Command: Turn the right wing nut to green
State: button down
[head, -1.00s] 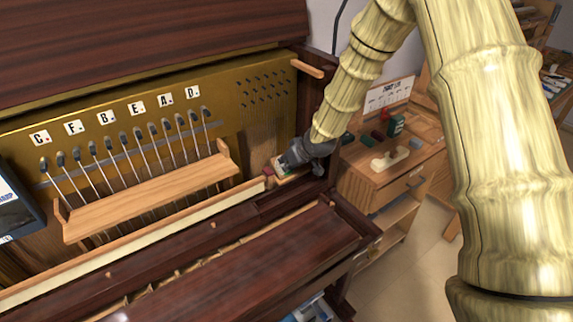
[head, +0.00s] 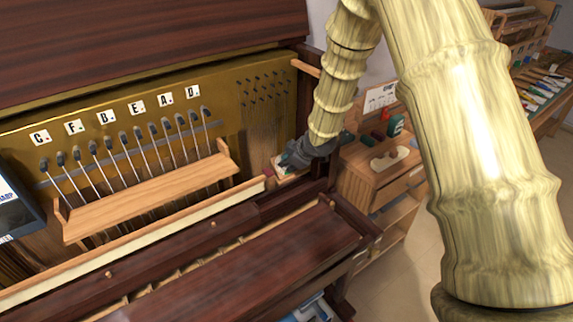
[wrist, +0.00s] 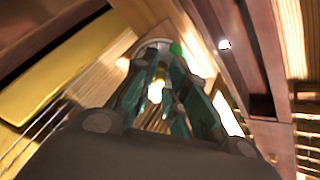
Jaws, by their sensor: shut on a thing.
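My gripper (head: 287,166) is at the right end of the opened piano, down by the end of the key slip. In the wrist view its teal fingers (wrist: 160,75) are closed in on a small pale, brass-coloured piece (wrist: 155,92), which looks like the right wing nut. The fingers hide most of it. A pale round plate (wrist: 150,47) lies just beyond the fingertips, with a green spot (wrist: 176,48) on its right side. The way the nut's wings point cannot be made out.
A wooden rail (head: 150,195) with hammers above it spans the piano's inside at left. The dark fallboard (head: 240,262) lies in front. A small wooden cabinet (head: 385,170) with items on top stands to the right. A dark screen (head: 15,205) is at far left.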

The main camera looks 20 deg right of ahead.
jog(key=n, duration=0.3)
jog(key=shift+n+b, duration=0.35)
jog(key=shift+n, duration=0.05)
jog(key=shift+f, duration=0.1)
jog(key=n+b, duration=0.1)
jog(key=n, duration=0.2)
jog(key=shift+f, duration=0.1)
jog(key=c, duration=1.8)
grip_release()
jog(key=shift+o, duration=0.6)
